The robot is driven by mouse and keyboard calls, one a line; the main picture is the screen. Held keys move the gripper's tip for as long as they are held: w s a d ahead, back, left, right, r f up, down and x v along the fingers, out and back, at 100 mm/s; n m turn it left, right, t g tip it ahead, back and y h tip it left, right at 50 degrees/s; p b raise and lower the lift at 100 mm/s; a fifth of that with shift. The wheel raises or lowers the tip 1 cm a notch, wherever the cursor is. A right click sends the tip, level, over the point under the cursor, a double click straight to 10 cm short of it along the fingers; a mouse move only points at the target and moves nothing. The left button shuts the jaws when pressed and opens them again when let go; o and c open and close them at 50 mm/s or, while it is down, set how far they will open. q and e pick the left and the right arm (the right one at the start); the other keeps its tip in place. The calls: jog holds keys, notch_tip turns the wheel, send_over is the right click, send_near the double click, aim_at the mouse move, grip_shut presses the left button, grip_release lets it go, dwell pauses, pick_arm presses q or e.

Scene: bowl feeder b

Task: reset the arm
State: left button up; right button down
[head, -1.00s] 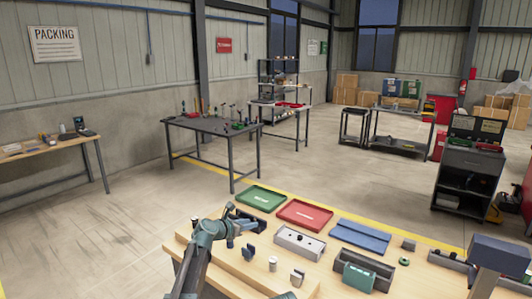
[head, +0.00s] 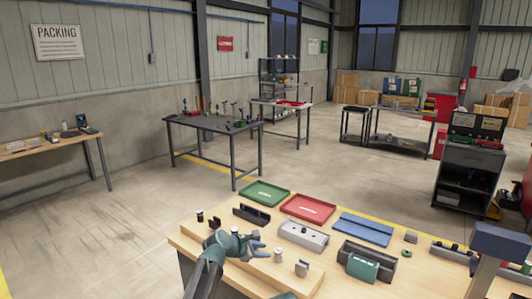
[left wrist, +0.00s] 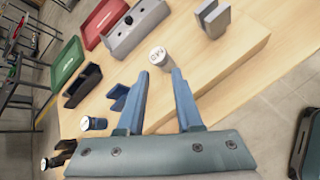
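My left gripper (head: 256,242) is over the left part of the wooden workbench (head: 196,260) in the head view, pointing right. In the left wrist view its two blue fingers (left wrist: 160,74) are apart with nothing held between them. A light cylinder with a marked top (left wrist: 158,56) stands just beyond the fingertips; in the head view a small cylinder (head: 278,255) stands just right of the gripper. My right gripper is not in view.
Open floor (head: 90,230) lies left of the bench.

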pick_arm(q)
jog(key=s+d+f+m+g+y+b, duration=0.1)
jog(key=s+f+m+g+y+b, duration=0.1)
jog(key=s+f+m, duration=0.5)
jog(key=s+d+f+m+g+y+b, duration=0.1)
jog(key=s+f+m+g, duration=0.2)
jog(key=s, duration=0.7)
jog(key=s+a+f+m+g+y+b, duration=0.1)
jog(key=s+a+f+m+y, duration=0.1)
jog(key=s+m, duration=0.5)
jog(key=s+a+f+m+g+y+b, duration=0.2)
jog(key=s+a+f+m+y, duration=0.1)
jog(key=s+m, duration=0.4)
jog(key=s+a+y, duration=0.1)
jog(key=s+a, duration=0.1)
jog(key=s, duration=0.1)
jog(key=shift+f+m, duration=0.3)
jog(key=shift+s+d, duration=0.1)
jog(key=shift+d, duration=0.05)
